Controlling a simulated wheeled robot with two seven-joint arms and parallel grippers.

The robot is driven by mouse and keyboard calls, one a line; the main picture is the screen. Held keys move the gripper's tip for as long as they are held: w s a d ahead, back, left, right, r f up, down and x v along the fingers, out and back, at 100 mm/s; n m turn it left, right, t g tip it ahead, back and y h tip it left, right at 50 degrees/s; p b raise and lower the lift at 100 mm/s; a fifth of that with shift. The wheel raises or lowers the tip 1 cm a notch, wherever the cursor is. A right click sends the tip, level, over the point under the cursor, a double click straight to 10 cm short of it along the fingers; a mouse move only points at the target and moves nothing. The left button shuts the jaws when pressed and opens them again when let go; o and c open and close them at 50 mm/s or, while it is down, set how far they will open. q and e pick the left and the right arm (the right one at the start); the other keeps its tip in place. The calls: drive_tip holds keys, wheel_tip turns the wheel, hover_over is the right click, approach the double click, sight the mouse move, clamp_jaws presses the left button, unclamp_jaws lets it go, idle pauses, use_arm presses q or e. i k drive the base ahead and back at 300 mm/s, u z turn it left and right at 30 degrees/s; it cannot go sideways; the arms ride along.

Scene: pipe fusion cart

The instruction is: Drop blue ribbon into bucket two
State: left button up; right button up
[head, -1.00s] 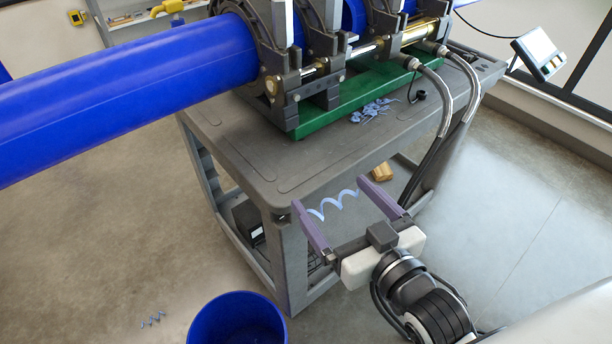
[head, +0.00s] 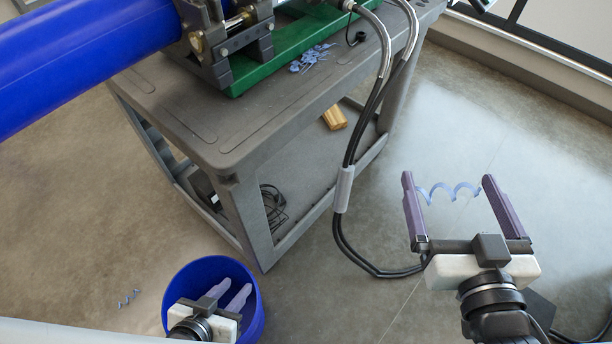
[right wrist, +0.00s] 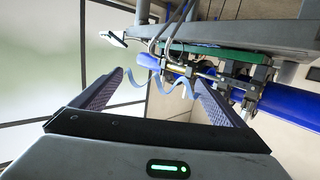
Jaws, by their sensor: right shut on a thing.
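A curly light-blue ribbon (head: 448,190) spans between the two purple fingers of my right gripper (head: 447,188), which is shut on it and holds it in the air to the right of the cart. The ribbon (right wrist: 163,82) also shows between the fingers in the right wrist view. A blue bucket (head: 178,284) stands on the floor at the lower left of the head view; no number can be read on it. My left gripper (head: 236,288) is over the bucket's opening, its fingers apart with a narrow gap and nothing seen between them.
The grey cart (head: 175,115) carries a large blue pipe (head: 80,55) in a clamp on a green base (head: 275,55). Blue shavings (head: 312,58) lie beside the base. Black hoses (head: 345,215) hang down the cart's right side. Several shavings (head: 128,298) lie on the floor left of the bucket.

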sight(246, 305)
drive_tip(key=z, duration=1.4)
drive_tip(key=k, duration=1.4)
drive_tip(key=u, duration=1.9)
drive_tip(key=i, duration=0.5)
drive_tip(key=z, duration=0.05)
